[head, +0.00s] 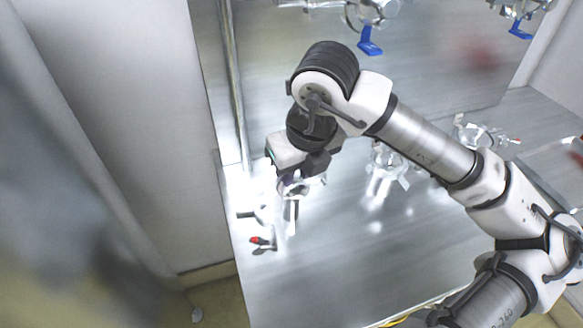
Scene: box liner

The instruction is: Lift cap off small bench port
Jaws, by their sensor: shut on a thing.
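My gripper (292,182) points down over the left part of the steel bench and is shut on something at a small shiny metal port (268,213). I take the held thing to be the port's cap, but it is small and washed out by glare. My gripper and wrist hide part of it. I cannot tell whether the cap still touches the port.
The steel bench (340,262) has another metal fitting (385,172) in the middle and one at right (480,134). A red-tipped handle (258,241) lies near the port. Pipes with blue handles (369,42) hang on the back panel. The bench front is clear.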

